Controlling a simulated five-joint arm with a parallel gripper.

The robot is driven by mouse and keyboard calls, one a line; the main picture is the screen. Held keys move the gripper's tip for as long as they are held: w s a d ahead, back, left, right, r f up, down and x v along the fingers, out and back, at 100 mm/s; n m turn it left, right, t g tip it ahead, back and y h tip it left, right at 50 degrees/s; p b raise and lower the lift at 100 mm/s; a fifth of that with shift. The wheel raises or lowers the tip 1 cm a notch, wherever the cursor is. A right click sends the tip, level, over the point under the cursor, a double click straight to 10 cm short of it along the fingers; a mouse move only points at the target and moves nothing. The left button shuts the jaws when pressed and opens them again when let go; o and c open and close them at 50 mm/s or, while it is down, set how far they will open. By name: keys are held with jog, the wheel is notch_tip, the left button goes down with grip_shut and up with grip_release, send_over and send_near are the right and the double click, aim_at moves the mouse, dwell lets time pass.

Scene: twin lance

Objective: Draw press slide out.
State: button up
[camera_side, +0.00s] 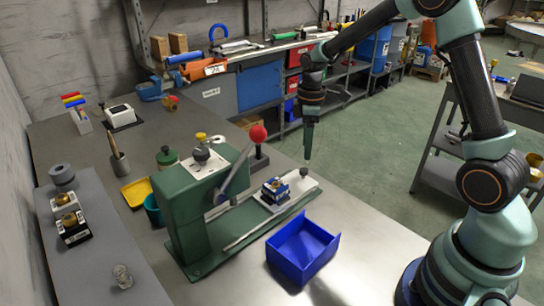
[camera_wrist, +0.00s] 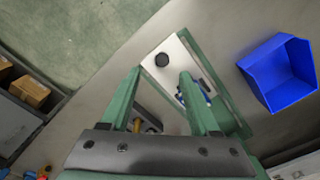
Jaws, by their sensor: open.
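The green press (camera_side: 190,215) stands on the bench, with a grey lever ending in a red ball (camera_side: 258,133). Its pale slide (camera_side: 300,188) lies on the green base, out in front of the press body. A black knob (camera_side: 304,172) stands at the slide's outer end; it also shows in the wrist view (camera_wrist: 162,60). A blue block-like part (camera_side: 274,188) sits on the slide behind the knob, partly hidden by a finger in the wrist view. My gripper (camera_wrist: 160,72) is open and empty, pointing down above the knob end, apart from it.
An empty blue bin (camera_side: 303,250) stands beside the press on the bench, near the slide. A yellow tray (camera_side: 137,192) and a green jar (camera_side: 167,157) are behind the press. A raised grey shelf (camera_side: 100,260) with small parts runs along the left.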

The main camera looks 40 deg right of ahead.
notch_tip(320, 180, up, 5)
jog(key=shift+r, duration=0.15)
dwell(0.3)
jog(key=s+a+r+m+t, duration=0.2)
jog(key=s+a+r+m, duration=0.2)
jog(key=s, duration=0.3)
jog(key=s+a+r+m+t, duration=0.3)
jog(key=s+a+r+m, duration=0.1)
jog(key=s, duration=0.4)
jog(key=shift+a+r+m+t, duration=0.15)
jog(key=shift+r+m+t, duration=0.15)
jog(key=shift+r+m, duration=0.3)
